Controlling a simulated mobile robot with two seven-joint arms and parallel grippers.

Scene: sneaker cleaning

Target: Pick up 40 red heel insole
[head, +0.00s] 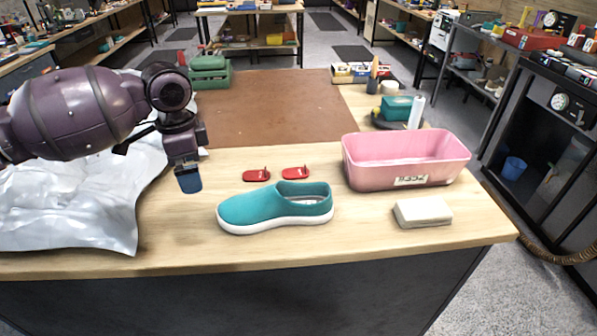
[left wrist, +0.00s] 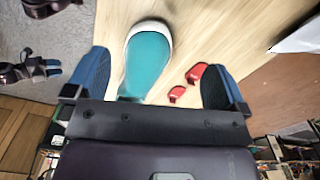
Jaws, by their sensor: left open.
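Two small red insole pieces lie side by side on the wooden table behind the sneaker, a darker left one (head: 256,175) and a brighter right one (head: 295,173). Their markings are too small to read. A teal sneaker (head: 270,208) with a white sole lies in front of them. My left gripper (head: 189,181) is above the table, left of the insoles and sneaker, pointing down. In the left wrist view its blue fingers (left wrist: 155,65) are wide apart and empty, with the teal sneaker (left wrist: 148,62) and red pieces (left wrist: 197,73) below.
A crumpled silvery sheet (head: 90,210) covers the table's left side. A pink bin (head: 375,175) and a pale block (head: 423,211) stand on the right. A brown mat (head: 270,105) lies behind. Bare wood surrounds the insoles.

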